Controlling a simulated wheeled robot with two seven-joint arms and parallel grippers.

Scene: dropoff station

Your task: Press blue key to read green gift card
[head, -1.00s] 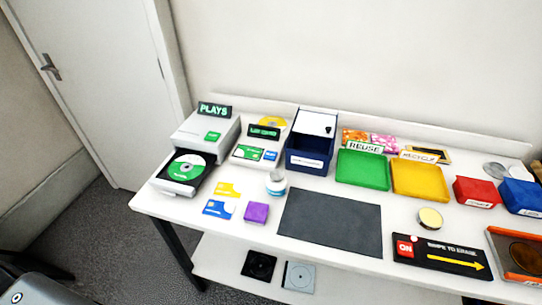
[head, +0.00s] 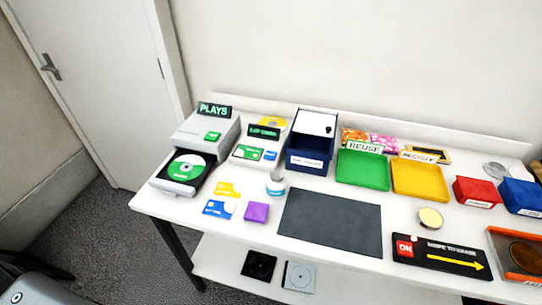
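The card reader (head: 262,163) is a small white device on the table, left of centre. A green card (head: 247,153) lies on its sloped top. A small blue key (head: 270,156) sits just right of the card. Behind them stands a dark display (head: 264,132) with green lettering too small to read surely. Neither of my grippers is in view, and nothing touches the reader or the key.
A grey disc player (head: 205,133) with its tray out, marked PLAYS, stands left of the reader. A navy box (head: 307,160) stands close on its right. A clear-and-blue container (head: 275,185), yellow card (head: 227,189), blue card (head: 219,209) and purple block (head: 256,212) lie in front.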

